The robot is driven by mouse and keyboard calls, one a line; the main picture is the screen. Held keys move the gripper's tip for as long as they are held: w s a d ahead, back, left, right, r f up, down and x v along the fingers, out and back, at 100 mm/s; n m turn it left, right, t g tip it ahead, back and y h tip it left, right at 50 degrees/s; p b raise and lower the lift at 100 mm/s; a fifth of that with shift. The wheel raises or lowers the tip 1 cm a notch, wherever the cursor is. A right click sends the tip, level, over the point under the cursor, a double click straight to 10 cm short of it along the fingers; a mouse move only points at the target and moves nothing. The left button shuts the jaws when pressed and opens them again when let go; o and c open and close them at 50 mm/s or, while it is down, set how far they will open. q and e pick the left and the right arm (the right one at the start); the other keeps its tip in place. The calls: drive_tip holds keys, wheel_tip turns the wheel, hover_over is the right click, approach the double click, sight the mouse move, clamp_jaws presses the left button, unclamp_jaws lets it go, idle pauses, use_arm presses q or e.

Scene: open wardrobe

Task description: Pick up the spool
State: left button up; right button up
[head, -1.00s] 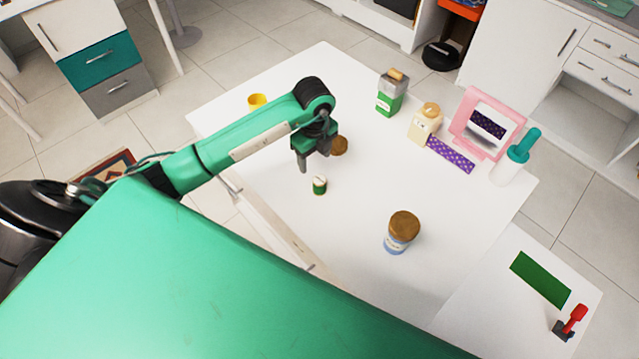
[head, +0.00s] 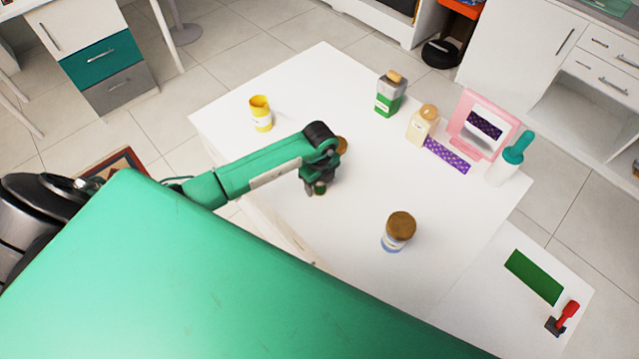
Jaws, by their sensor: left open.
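The spool appears to be the small green piece (head: 320,188) on the white tabletop (head: 440,205), partly hidden by my left gripper. My left gripper (head: 316,187) points down at it, low over the table, with a finger showing just left of the spool. The jaws are open. I cannot tell whether the spool lies fully between the fingers or touches one. My right gripper is out of view.
A brown round thing (head: 342,146) is close behind the gripper. A brown-lidded jar (head: 398,231) stands to the right, a yellow container (head: 261,114) at back left. Bottles and a pink-framed mirror (head: 482,124) line the back right. The table's middle is clear.

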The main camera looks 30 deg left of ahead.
use_arm(q)
drive_tip(key=c, duration=1.1)
drive_tip(key=shift+o, duration=0.2)
drive_tip(key=shift+r, duration=0.1)
